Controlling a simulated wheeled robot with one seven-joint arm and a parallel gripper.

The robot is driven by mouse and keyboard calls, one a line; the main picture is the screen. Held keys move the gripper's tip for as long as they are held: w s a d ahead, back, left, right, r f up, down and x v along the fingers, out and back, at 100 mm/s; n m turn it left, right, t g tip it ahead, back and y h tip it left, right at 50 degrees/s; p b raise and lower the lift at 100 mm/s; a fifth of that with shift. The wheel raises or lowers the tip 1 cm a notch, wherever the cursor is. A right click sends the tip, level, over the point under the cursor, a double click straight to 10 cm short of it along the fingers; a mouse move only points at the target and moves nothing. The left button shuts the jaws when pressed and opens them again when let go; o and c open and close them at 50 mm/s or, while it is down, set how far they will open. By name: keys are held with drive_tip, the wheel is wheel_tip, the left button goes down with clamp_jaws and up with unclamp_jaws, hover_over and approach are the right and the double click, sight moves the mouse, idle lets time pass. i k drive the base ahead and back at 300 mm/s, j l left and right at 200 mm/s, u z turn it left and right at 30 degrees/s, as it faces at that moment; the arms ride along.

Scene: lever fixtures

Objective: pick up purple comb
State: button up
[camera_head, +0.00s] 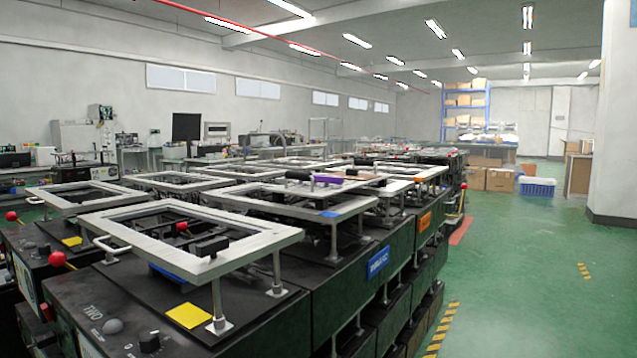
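A small purple thing (327,179), which looks like the purple comb, lies among the fixtures near the middle of the head view. It seems to rest on or just behind the far side of a white frame (300,198), beside small dark pieces (298,175). It is too small and far for me to make out any teeth. My gripper is not in this view.
Rows of black fixture boxes (340,285) topped with white metal frames fill the left and middle. Red-knobbed levers (57,259) stick up at the left. Green floor (530,270) is open on the right. Cartons (490,179), a blue-white basket (537,187) and a pillar (613,120) stand farther back.

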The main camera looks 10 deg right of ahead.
sight(324, 180)
drive_tip(key=k+z, duration=0.15)
drive_tip(key=z, duration=4.3)
drive_tip(key=k, duration=0.8)
